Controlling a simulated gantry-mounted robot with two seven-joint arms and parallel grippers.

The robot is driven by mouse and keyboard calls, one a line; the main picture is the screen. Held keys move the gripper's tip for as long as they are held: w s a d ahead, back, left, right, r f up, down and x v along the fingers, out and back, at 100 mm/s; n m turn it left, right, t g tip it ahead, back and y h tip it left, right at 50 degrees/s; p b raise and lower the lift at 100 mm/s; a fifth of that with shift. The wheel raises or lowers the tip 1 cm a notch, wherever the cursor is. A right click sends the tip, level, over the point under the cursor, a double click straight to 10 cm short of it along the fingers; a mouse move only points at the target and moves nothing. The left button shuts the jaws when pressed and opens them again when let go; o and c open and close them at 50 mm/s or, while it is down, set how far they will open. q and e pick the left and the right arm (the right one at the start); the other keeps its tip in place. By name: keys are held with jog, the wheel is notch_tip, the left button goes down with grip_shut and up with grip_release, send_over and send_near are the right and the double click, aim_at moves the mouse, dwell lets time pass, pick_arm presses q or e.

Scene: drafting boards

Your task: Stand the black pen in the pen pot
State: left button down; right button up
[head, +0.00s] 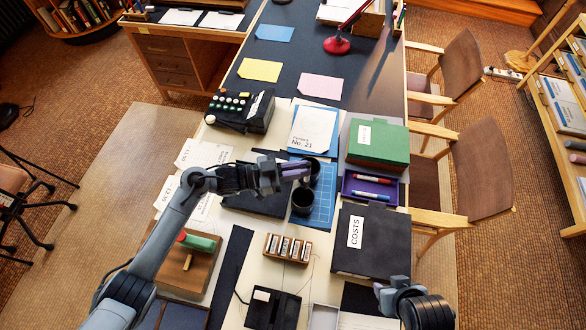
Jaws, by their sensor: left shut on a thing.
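My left gripper (296,172) is shut above the middle of the table, its fingers pointing right. What it holds is mostly hidden by the fingers; I cannot make out whether it is the black pen. Two dark round pots stand close by: one (302,202) just below the gripper in the picture, the other (314,168) at its fingertips and partly hidden. I cannot tell which is the pen pot. My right gripper (384,290) is low at the right, beside the black COSTS folder; its fingers are too unclear to read.
A blue gridded mat (322,205) lies around the pots. To the right are a green box (378,145), a purple tray (350,184) with red and blue pens, and the black COSTS folder (385,240). A row of stamps (288,248) stands in front. A black keyed machine (240,110) is behind.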

pick_arm(q)
jog(key=shift+a+f+b, duration=0.15)
jog(key=shift+f+b, duration=2.6)
jog(key=shift+f, duration=0.5)
jog(key=shift+a+f+b, duration=0.15)
jog(key=shift+f+b, duration=2.55)
jog(key=shift+f, duration=0.55)
jog(key=c, duration=1.1)
grip_release()
jog(key=shift+o, duration=0.2)
jog(key=shift+s+a, duration=0.1)
jog(key=v, duration=1)
jog(key=shift+a, duration=0.3)
